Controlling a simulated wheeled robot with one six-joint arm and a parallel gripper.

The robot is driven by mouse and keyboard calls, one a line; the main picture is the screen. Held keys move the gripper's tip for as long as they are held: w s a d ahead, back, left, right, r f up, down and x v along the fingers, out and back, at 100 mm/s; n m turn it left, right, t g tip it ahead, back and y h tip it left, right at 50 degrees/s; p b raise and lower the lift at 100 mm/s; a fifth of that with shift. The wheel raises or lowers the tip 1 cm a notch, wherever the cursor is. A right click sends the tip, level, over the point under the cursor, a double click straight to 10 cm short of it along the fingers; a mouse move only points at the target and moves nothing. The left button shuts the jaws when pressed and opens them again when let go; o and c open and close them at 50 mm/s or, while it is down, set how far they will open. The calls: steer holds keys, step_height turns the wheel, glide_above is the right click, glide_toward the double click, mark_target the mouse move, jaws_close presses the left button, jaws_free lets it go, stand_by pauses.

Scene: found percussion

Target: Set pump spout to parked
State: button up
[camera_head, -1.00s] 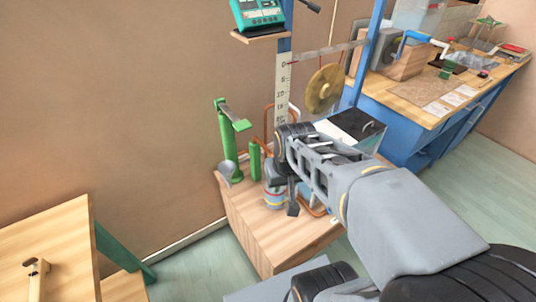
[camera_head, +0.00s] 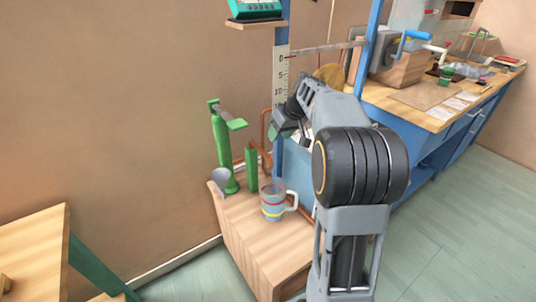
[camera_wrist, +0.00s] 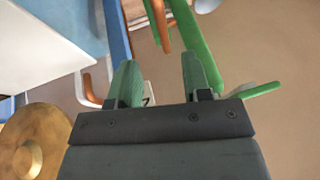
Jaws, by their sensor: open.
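The green hand pump (camera_head: 221,150) stands upright at the back left of a wooden stand, its green lever at the top. A shorter green cylinder (camera_head: 252,170) stands beside it. A bent copper pipe (camera_head: 265,128), which may be the spout, rises next to them; its lower part is partly hidden. My gripper (camera_head: 277,130) is beside the upper part of this pipe, to the right of the pump. In the wrist view, its green fingers (camera_wrist: 157,75) are apart with nothing between them. Copper tubing (camera_wrist: 158,22) and a green bar (camera_wrist: 195,38) show beyond the fingertips there.
A banded cup (camera_head: 272,204) stands on the wooden stand (camera_head: 262,245), with a grey funnel (camera_head: 221,180) at its left edge. A blue post with a scale (camera_head: 283,75) rises behind my gripper. A brass disc (camera_wrist: 28,145) is close in the wrist view.

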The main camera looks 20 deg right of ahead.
mark_target(267, 154)
steer(key=b+x, duration=0.1)
steer(key=x, duration=0.9)
steer(key=shift+f, duration=0.15)
steer(key=shift+c, duration=0.2)
jaws_close()
